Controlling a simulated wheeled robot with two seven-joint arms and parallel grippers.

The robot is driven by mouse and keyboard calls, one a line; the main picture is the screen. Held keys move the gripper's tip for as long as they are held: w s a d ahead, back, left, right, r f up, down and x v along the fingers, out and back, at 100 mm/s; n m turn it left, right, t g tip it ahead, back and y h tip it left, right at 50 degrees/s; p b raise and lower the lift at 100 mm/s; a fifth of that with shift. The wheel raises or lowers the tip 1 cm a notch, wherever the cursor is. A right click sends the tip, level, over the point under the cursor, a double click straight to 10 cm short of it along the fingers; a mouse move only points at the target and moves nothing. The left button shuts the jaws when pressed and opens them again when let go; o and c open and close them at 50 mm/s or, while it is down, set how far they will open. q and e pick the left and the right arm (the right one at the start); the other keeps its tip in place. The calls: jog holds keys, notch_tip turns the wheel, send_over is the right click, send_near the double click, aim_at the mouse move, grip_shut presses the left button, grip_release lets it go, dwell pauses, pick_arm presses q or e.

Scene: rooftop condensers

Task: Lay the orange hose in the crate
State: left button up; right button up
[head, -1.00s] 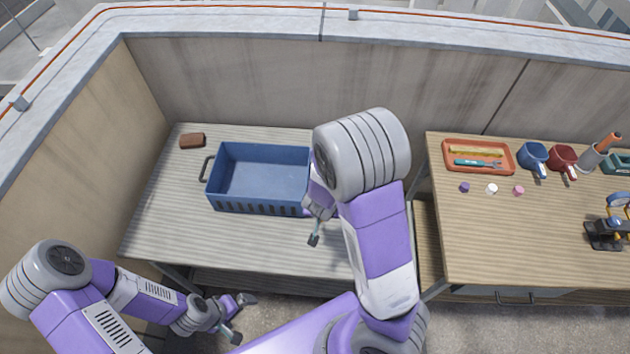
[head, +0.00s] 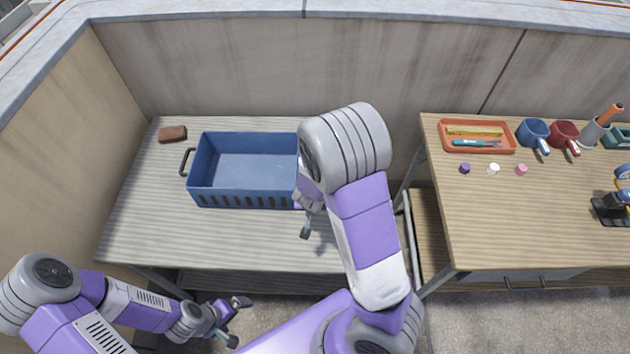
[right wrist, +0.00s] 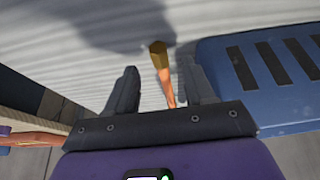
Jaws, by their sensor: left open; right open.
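The blue crate (head: 255,201) stands on the left table, with a slotted near wall and a dark side handle; its visible inside looks empty. Its slotted wall also shows at the right of the right wrist view (right wrist: 292,95). The orange hose (right wrist: 168,86), with a brass-coloured end, shows in the right wrist view between the spread fingers of my open right gripper (right wrist: 160,90), not clasped. In the head view my right arm hides the hose and most of that gripper. My left gripper (head: 238,320) is open and empty, low in front of the table.
A brown block (head: 173,134) lies behind the crate's left end. The right table (head: 550,230) holds an orange tray (head: 478,150), blue (head: 533,130) and red (head: 564,134) mugs, and small caps. The left table's front left is clear. A wall runs behind.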

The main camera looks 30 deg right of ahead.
jog(key=b+x, duration=0.2)
jog(key=x, duration=0.2)
jog(key=shift+w+d, duration=0.1)
jog(key=shift+w, duration=0.05)
jog(key=shift+r, duration=0.15)
grip_shut()
